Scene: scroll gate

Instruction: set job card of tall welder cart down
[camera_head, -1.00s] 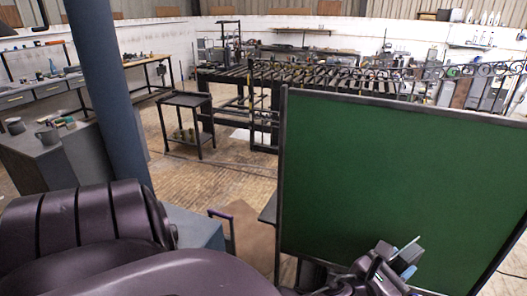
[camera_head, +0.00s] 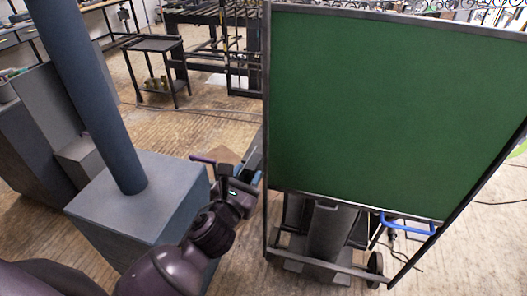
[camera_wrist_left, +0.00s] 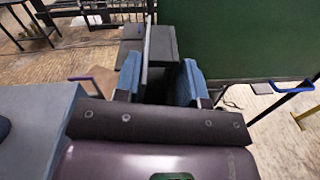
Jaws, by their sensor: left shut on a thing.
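My left gripper (camera_head: 246,170) is left of the green panel's near edge. In the left wrist view its blue-padded fingers (camera_wrist_left: 158,82) are shut on a thin plate, apparently the job card (camera_wrist_left: 147,52), seen almost edge-on. The card's face is hidden, and it is hard to make out in the head view. A cart with a grey cylinder (camera_head: 328,235), a blue handle (camera_head: 408,224) and a dark wheel (camera_head: 375,265) stands partly hidden behind the green panel; I cannot tell whether it is the tall welder cart. My right gripper is out of view.
The large green panel (camera_head: 390,110) in a dark frame fills the right side. A grey box (camera_head: 125,195) with a blue-grey post (camera_head: 85,100) stands left of my arm. A purple handle (camera_head: 203,159) and brown board show beyond the gripper. A small black cart (camera_head: 155,65) stands farther back.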

